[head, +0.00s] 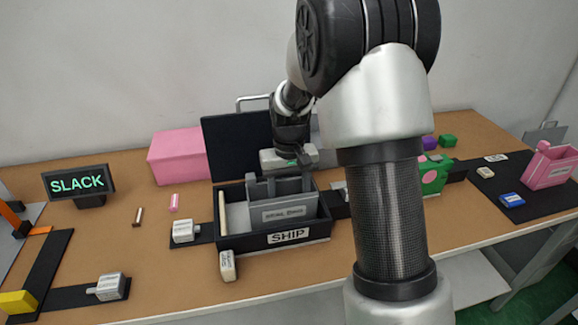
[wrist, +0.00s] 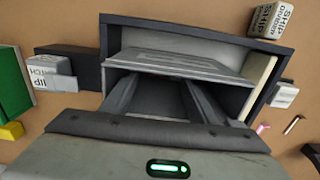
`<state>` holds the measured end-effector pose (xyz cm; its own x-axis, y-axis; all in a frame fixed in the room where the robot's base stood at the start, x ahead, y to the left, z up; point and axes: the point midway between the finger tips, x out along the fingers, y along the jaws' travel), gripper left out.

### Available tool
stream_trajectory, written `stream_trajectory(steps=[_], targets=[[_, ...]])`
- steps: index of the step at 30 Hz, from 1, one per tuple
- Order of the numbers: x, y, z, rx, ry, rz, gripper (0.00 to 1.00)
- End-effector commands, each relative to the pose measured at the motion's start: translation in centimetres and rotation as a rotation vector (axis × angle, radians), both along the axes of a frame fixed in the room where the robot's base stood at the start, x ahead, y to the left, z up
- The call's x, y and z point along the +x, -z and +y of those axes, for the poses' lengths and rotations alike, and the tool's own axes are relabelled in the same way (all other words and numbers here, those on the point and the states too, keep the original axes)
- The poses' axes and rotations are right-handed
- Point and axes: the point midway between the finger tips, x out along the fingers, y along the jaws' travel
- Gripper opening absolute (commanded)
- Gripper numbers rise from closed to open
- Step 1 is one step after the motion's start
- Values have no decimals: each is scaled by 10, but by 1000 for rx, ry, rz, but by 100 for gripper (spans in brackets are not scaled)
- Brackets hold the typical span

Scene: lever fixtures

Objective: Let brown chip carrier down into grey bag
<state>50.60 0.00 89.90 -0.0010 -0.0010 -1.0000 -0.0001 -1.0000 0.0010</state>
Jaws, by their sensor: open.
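The grey bag (head: 290,213), with a label on its front, stands in a black open box marked SHIP (head: 232,241). It also shows in the wrist view (wrist: 185,66). My gripper (head: 281,188) is pointed down over the bag with its fingers apart. In the wrist view my gripper (wrist: 160,84) reaches toward the dark opening, and I see nothing between its fingers. A small brown piece (head: 138,217) lies on the table left of the box; I cannot tell whether it is the brown chip carrier. The inside of the bag is mostly dark.
A pink piece (head: 174,203) lies left of the box. A cream bar (head: 222,211) stands along its left inner side. A labelled block (head: 228,266) sits in front. A SLACK sign (head: 78,183) and pink box (head: 177,158) stand left. My arm hides part of the right side.

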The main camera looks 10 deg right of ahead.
Motion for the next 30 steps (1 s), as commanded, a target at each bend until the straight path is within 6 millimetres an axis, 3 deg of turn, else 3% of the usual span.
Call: stream_trajectory(steps=[12,18,23,26,30], targets=[[1,-105,0,0,0,-4,54],[1,-138,0,0,0,-3,54],[0,-151,0,0,0,-4,54],[-8,-163,0,2,1,-22,54],[-40,-192,0,8,2,-92,54]])
